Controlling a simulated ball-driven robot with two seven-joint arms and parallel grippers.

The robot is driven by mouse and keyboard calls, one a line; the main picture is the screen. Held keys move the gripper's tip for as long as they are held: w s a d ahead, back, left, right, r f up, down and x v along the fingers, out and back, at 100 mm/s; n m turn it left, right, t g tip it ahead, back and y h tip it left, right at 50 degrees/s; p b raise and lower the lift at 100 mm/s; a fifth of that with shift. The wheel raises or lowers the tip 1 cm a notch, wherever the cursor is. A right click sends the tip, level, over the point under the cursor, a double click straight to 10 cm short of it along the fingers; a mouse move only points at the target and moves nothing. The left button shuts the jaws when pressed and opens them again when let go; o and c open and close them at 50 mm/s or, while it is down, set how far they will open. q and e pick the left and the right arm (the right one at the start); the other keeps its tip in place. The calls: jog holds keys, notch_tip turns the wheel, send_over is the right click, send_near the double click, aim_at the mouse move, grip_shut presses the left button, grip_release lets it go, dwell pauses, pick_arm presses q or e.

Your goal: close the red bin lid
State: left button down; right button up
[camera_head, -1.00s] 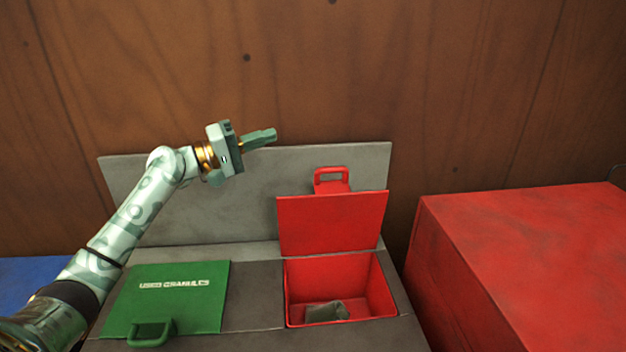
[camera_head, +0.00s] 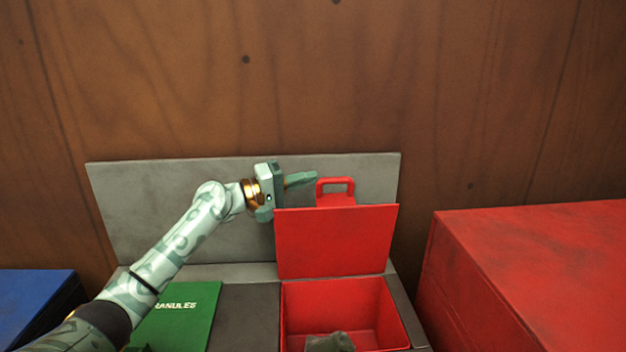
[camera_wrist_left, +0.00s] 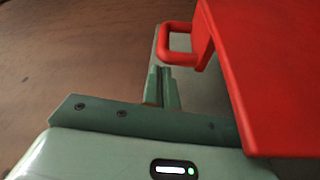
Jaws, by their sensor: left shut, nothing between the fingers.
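The red bin lid (camera_head: 335,243) stands open, upright at the back of the red bin (camera_head: 345,305). Its red handle (camera_head: 336,184) sticks up from the lid's top edge. My left gripper (camera_head: 312,178) is shut and empty, at the lid's upper left corner, with its fingertips just left of the handle. In the left wrist view the shut fingers (camera_wrist_left: 163,85) point toward the handle (camera_wrist_left: 178,45), and the lid (camera_wrist_left: 265,70) fills the right side. I cannot tell whether they touch. My right gripper is not in view.
A grey back panel (camera_head: 150,210) stands behind the lid, against a wooden wall. A green lid (camera_head: 180,318) lies shut at the left. A grey lump (camera_head: 330,342) lies in the red bin. A large red box (camera_head: 540,270) stands at the right and a blue one (camera_head: 35,300) at the left.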

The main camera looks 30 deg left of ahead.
aim_at(317, 207)
pick_arm(q)
jog(key=shift+x, duration=1)
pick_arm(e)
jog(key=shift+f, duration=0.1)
